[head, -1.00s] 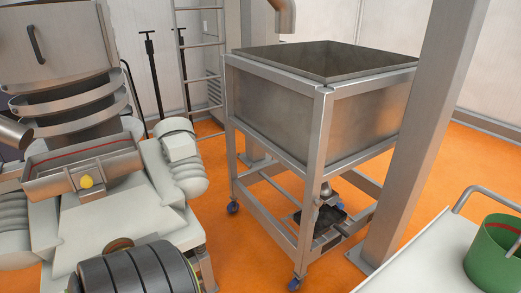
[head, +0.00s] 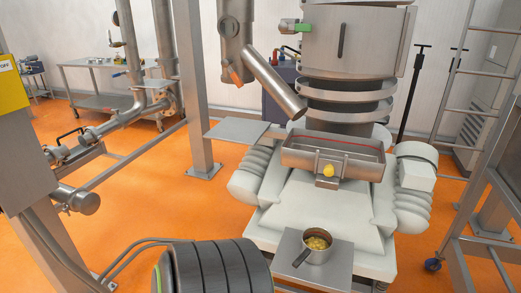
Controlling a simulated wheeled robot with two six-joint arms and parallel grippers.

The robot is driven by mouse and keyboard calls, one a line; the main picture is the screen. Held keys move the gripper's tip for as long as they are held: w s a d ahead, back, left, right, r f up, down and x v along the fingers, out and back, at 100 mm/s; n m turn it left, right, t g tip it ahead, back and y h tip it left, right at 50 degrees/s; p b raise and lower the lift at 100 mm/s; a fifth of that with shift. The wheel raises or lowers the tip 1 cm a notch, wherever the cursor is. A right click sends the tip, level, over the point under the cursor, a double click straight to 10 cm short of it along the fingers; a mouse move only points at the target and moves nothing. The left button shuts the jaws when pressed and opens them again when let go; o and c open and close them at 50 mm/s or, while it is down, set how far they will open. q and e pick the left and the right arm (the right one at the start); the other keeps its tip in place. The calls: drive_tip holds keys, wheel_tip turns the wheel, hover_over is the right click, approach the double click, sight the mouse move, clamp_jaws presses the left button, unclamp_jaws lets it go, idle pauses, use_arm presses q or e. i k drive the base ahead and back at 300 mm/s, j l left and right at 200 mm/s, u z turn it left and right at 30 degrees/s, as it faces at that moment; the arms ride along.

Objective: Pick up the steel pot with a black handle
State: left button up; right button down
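The small steel pot (head: 318,249) stands upright on a flat grey plate (head: 340,272) at the front of the white machine, low and right of centre in the head view. Its black handle (head: 302,257) points toward the lower left. Yellowish contents show inside the pot. Neither of my grippers is in view, and nothing touches the pot that I can see.
A dark ribbed cylinder (head: 215,268) stands in the near foreground, left of the pot. Behind the pot is the white machine with a steel trough (head: 333,156). A steel post (head: 193,90) and pipes stand left. Open orange floor (head: 150,210) lies between.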

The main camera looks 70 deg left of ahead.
sight(317, 243)
drive_tip(key=j+u, duration=0.1)
drive_tip(key=u, duration=1.6)
